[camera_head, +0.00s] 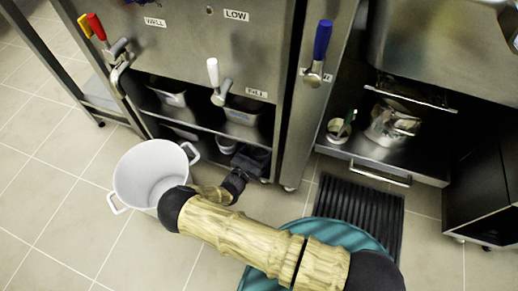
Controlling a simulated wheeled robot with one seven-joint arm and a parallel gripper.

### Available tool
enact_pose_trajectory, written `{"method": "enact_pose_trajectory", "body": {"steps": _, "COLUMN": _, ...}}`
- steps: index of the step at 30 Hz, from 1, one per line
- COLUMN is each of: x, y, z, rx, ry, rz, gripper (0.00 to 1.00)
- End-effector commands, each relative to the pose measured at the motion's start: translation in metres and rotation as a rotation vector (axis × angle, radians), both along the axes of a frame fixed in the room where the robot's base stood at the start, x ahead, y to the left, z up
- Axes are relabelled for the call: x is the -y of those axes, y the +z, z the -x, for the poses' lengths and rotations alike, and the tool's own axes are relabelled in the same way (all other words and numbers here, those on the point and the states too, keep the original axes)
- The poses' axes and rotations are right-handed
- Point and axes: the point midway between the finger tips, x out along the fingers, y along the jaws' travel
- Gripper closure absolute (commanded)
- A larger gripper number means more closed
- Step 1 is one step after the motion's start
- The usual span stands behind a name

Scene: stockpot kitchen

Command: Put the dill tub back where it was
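My gripper (250,162) is a dark block at the end of my arm, low in front of the cabinet's open lower bay. Its fingers cannot be made out, so whether it is open, shut or holding something does not show. A small pale tub (227,145) shows just left of and behind the gripper, low in the bay. Another pale container (185,132) sits further left in the bay, mostly hidden under the shelf. No dill label is readable, so I cannot tell which tub is the dill tub.
A large white two-handled pot (150,170) stands on the tiles beside my arm's elbow. Metal pans (243,113) fill the shelf above. A right-hand shelf (385,163) holds a small pot (338,130) and metalware (393,122). A black ribbed mat (362,208) lies on the floor.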

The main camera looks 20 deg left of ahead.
Motion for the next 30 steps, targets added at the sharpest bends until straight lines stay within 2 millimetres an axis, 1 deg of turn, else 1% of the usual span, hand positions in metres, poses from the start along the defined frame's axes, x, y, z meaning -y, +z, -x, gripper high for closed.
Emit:
{"method": "enact_pose_trajectory", "body": {"steps": 5, "x": -0.009, "y": 0.003, "z": 0.028, "rx": -0.003, "ry": 0.005, "rz": 0.002, "gripper": 0.17}}
{"method": "enact_pose_trajectory", "body": {"steps": 15, "x": -0.028, "y": 0.002, "z": 0.091, "rx": -0.003, "ry": 0.005, "rz": 0.0, "gripper": 0.17}}
{"method": "enact_pose_trajectory", "body": {"steps": 18, "x": -0.032, "y": 0.002, "z": 0.103, "rx": -0.001, "ry": 0.003, "rz": 0.001, "gripper": 0.17}}
{"method": "enact_pose_trajectory", "body": {"steps": 22, "x": -0.034, "y": 0.001, "z": 0.111, "rx": -0.002, "ry": 0.002, "rz": 0.001, "gripper": 0.17}}
{"method": "enact_pose_trajectory", "body": {"steps": 30, "x": -0.034, "y": 0.0, "z": 0.111, "rx": -0.002, "ry": 0.002, "rz": 0.002, "gripper": 0.17}}
